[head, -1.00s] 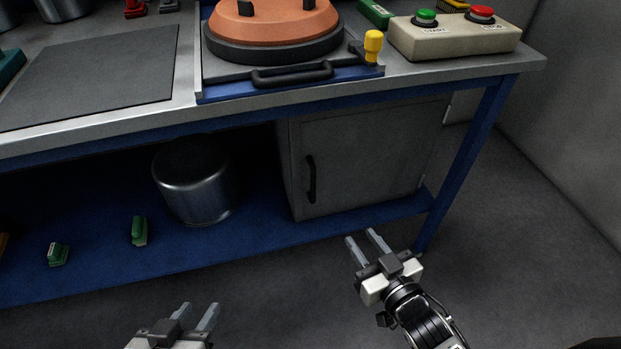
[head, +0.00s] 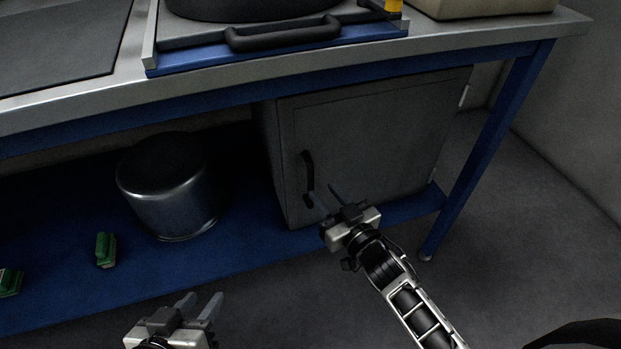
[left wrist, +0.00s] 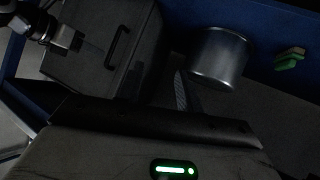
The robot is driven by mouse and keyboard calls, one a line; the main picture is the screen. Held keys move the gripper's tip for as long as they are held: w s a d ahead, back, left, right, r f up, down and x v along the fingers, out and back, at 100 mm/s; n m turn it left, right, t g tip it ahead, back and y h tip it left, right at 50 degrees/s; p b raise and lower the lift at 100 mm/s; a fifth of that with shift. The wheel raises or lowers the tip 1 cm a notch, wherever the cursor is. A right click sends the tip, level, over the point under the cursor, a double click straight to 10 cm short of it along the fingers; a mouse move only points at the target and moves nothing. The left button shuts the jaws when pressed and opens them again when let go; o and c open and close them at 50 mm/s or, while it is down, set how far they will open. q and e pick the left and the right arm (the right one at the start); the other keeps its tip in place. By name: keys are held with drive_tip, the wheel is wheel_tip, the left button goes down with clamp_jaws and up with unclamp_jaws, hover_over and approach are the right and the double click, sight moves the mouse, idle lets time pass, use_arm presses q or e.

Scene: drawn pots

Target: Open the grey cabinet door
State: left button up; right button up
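The grey cabinet (head: 375,145) stands on the blue lower shelf under the bench. Its door (head: 390,120) looks closed, with a dark vertical handle (head: 307,170) near its left edge. My right gripper (head: 323,191) is open and empty in front of the door. In the head view its left fingertip overlaps the handle's lower end; contact cannot be told. The left wrist view shows the handle (left wrist: 117,46) and my right gripper (left wrist: 88,46) beside it, apparently with a gap. My left gripper (head: 204,297) is open and empty, low in front of the shelf.
A metal pot (head: 170,185) stands on the blue shelf (head: 60,225) left of the cabinet, with green items (head: 106,250) further left. The bench top (head: 125,60) overhangs the cabinet. A blue bench leg (head: 490,150) stands to its right.

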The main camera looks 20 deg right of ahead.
sight(313, 179)
drive_tip(key=b+x, duration=0.1)
drive_tip(key=x, duration=0.5)
drive_tip(key=shift+f, duration=0.1)
drive_tip(key=shift+w+a, duration=0.15)
drive_tip(key=shift+w, duration=0.25)
use_arm(q)
drive_tip(key=shift+w+d+r+t+h, duration=0.15)
drive_tip(key=shift+d+r+t+h, duration=0.15)
drive_tip(key=shift+r+t, duration=0.3)
use_arm(e)
clamp_jaws()
